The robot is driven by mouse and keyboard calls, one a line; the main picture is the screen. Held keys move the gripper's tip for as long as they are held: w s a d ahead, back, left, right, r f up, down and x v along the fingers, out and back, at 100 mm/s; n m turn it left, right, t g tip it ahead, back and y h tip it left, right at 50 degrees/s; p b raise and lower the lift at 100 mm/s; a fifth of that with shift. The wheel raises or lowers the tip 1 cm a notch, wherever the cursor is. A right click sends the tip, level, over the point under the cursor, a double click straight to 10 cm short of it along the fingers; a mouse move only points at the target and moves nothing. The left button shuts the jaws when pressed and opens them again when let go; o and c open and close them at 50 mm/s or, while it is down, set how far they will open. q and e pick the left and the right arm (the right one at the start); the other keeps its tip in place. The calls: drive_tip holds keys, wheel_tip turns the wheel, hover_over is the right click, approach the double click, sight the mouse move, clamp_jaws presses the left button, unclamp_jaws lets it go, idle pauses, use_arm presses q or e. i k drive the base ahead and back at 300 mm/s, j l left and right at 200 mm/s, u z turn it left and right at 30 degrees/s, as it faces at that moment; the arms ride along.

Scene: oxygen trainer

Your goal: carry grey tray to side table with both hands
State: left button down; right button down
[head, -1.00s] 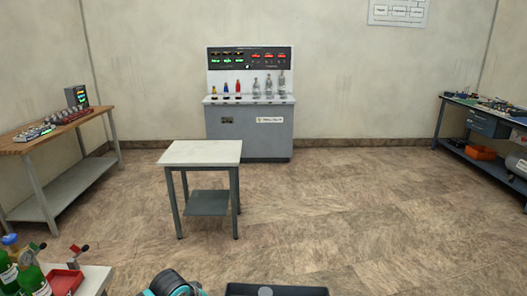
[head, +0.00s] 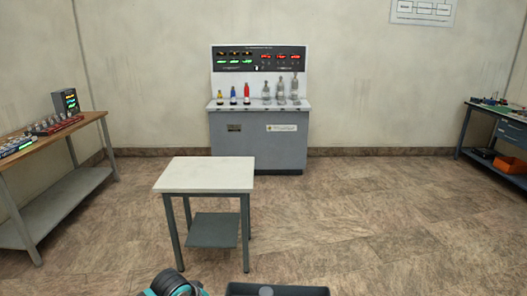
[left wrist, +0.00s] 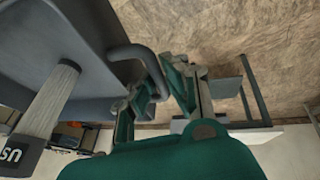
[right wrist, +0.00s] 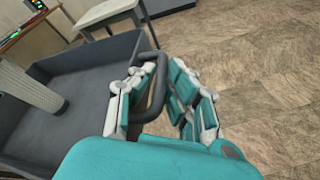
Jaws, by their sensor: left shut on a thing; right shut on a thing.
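The grey tray (head: 310,291) shows at the bottom edge of the head view, mostly cut off. Its dark wall fills the left of the right wrist view (right wrist: 98,65), and part of it shows in the left wrist view (left wrist: 60,45). My left gripper (left wrist: 163,76) is shut on a tray handle (left wrist: 135,52). My right gripper (right wrist: 163,75) is shut on another tray handle (right wrist: 156,98). The side table (head: 205,174) stands ahead, left of centre, with a bare white top and a lower grey shelf. Its top corner also shows in the right wrist view (right wrist: 108,12).
A grey cabinet (head: 258,138) with small bottles and a lit panel stands at the back wall. A wooden bench (head: 70,130) is at the left, a workbench (head: 497,118) at the right. The floor right of the side table is clear.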

sight(209, 170)
drive_tip(key=i+u, duration=0.2)
drive_tip(key=i, duration=1.05)
drive_tip(key=i+u, duration=0.25)
drive_tip(key=i, duration=0.35)
drive_tip(key=i+l+u, duration=0.1)
drive_tip(key=i+u, duration=0.15)
drive_tip(key=i, duration=0.4)
drive_tip(key=i+j, duration=0.1)
drive_tip(key=i, duration=1.15)
drive_tip(key=j, duration=0.1)
drive_tip(key=i+z, duration=0.05)
